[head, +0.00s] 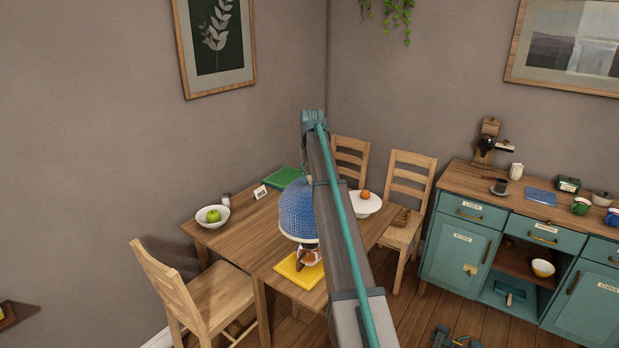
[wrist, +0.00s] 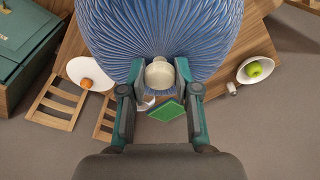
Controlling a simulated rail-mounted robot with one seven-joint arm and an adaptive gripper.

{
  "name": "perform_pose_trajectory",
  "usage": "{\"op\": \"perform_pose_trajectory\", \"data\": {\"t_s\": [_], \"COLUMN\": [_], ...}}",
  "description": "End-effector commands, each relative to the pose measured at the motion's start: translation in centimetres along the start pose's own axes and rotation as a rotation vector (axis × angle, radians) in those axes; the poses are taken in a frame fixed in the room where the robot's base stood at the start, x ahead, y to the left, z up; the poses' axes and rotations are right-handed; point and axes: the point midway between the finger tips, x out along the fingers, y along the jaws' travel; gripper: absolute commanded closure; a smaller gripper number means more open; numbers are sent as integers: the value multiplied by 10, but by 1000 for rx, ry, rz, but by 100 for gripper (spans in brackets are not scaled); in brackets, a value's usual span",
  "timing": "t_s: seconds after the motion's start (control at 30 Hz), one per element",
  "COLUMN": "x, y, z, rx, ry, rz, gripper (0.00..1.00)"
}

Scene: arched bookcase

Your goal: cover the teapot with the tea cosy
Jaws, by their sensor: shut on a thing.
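The blue ribbed tea cosy (head: 296,212) hangs upright over the table in the head view, partly behind my arm. In the wrist view the cosy (wrist: 160,28) fills the upper middle, with its cream knob (wrist: 160,73) between my fingers. My gripper (wrist: 160,80) is shut on that knob; my arm hides it in the head view. A small brown and white piece, apparently the teapot (head: 309,257), shows just below the cosy's rim, above a yellow mat (head: 286,270). Most of it is hidden, and I cannot tell whether the cosy touches it.
A teal cabinet (head: 458,252) stands right.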

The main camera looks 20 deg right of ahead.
Motion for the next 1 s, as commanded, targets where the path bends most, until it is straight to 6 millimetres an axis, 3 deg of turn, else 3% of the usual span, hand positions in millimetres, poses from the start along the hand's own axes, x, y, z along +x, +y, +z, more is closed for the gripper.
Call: {"op": "perform_pose_trajectory", "data": {"t_s": [0.27,0.8,1.0], "x": [-2,34,39], "y": [0,0,0], "z": [1,6,7], "rx": [1,2,2], "ry": [0,0,0], "rz": [1,1,1], "gripper": [100,100,100]}}
